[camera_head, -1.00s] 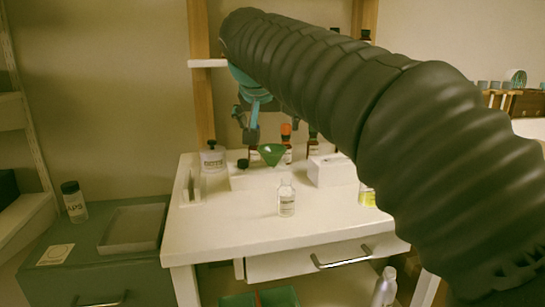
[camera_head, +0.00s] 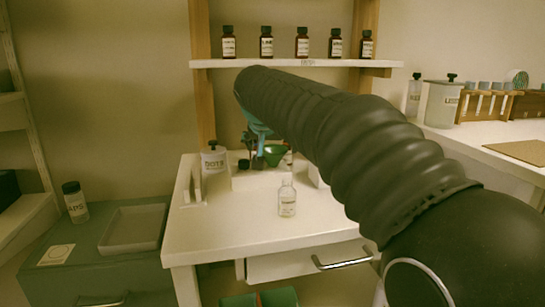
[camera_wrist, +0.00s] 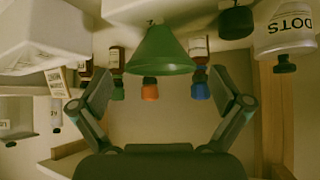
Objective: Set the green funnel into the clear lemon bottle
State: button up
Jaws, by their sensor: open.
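The green funnel (camera_head: 274,155) is on the white stand at the back of the white table, wide rim up in the head view. It shows upside down in the wrist view (camera_wrist: 160,52). A clear bottle with a label (camera_head: 287,200) stands upright on the table in front of the stand; its mouth looks open and the label is too small to read. My gripper (camera_head: 259,156) is at the funnel's left in the head view. In the wrist view my open gripper (camera_wrist: 165,88) has its fingers either side of the funnel's line, apart from it.
Brown bottles with orange, blue and green caps (camera_wrist: 150,88) stand close behind the funnel. A white DOTS jar (camera_head: 214,160) is at the left. A white block (camera_wrist: 42,45) stands beside the stand. Several brown bottles line the shelf (camera_head: 290,63) above. The table's front is clear.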

jog(key=x, duration=0.2)
jog(key=shift+w+f, duration=0.25)
jog(key=c, duration=1)
